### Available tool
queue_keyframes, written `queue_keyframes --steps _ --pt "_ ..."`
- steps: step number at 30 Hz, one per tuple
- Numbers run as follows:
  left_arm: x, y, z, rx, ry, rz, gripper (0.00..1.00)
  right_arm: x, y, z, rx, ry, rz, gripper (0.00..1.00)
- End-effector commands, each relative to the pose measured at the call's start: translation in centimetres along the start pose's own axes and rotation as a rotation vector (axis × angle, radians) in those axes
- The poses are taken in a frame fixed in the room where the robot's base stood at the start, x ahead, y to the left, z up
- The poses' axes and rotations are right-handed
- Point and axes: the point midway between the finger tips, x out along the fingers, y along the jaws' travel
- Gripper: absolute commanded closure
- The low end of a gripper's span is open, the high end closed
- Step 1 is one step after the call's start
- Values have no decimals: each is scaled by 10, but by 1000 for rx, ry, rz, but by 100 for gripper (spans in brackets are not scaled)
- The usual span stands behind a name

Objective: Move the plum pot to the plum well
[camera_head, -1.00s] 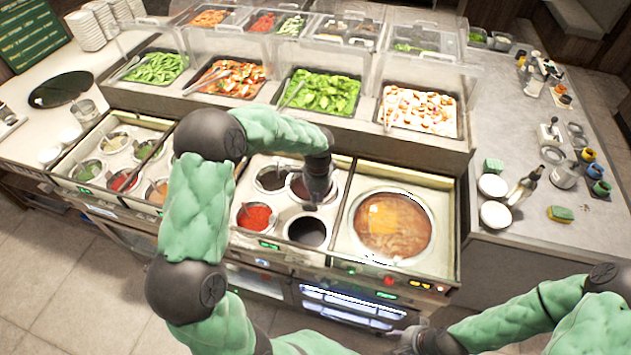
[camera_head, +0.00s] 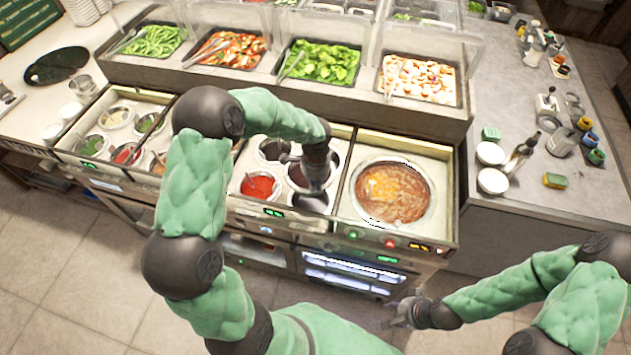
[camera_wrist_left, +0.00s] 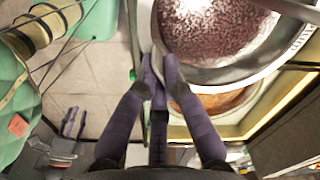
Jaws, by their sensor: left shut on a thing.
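My left gripper (camera_head: 312,188) is over the right part of the middle sauce section. In the left wrist view its fingertips (camera_wrist_left: 160,68) are shut on the near rim of the plum pot (camera_wrist_left: 215,25), a round metal pot of dark purple-brown sauce. In the head view the gripper hides much of this pot. A dark round area (camera_head: 309,203) shows just in front of the gripper; I cannot tell whether it is a well or sauce. My right gripper (camera_head: 388,312) is low in front of the counter, empty, with its fingers apart.
A pot of red sauce (camera_head: 258,187) stands left of the gripper. A large soup pot (camera_head: 391,192) is close on the right. Behind are salad trays (camera_head: 319,62) under clear guards. More sauce pots (camera_head: 117,117) are at the left.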

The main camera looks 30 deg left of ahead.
Motion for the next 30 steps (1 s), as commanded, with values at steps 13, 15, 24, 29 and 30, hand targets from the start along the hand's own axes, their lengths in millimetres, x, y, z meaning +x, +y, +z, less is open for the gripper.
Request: queue_keyframes --steps 13,15,24,29,30 --pt "29 -2 -1 -2 5 -6 100 21 7 -1 0 0 0 60" --pt "33 -2 -1 -2 5 -6 100 24 8 -1 0 0 0 60" --pt "53 -2 -1 -1 4 -6 100 36 13 -1 0 0 0 60" --pt "63 -1 -1 -1 3 -6 100 43 16 -2 0 0 0 60" --pt "66 -1 -1 -1 3 -6 100 45 16 -2 0 0 0 60"
